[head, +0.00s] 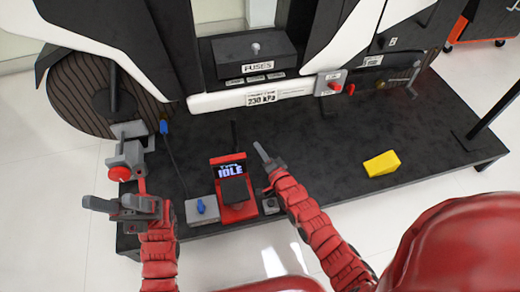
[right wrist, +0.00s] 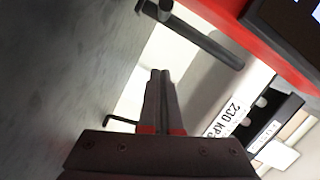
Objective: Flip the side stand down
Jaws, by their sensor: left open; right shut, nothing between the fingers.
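I cannot tell for sure which part is the side stand. A short dark bent lever (head: 412,82) hangs on the chassis at the back right in the head view. A thin dark rod (head: 234,136) stands at the middle of the platform. My right gripper (head: 261,152) is shut and empty above the platform, just right of the red console; its closed fingers show in the right wrist view (right wrist: 160,92). A dark grey bar (right wrist: 205,38) lies beyond them there, apart from the fingertips. My left gripper (head: 98,207) is open and empty at the platform's front left corner.
The red console (head: 236,211) reads IDLE. Left of it is a grey box with a blue knob (head: 201,207). A yellow wedge (head: 381,164) lies on the black platform (head: 320,165). A red-knobbed clamp (head: 120,173) is near the left wheel (head: 75,92). A pole (head: 495,105) stands at right.

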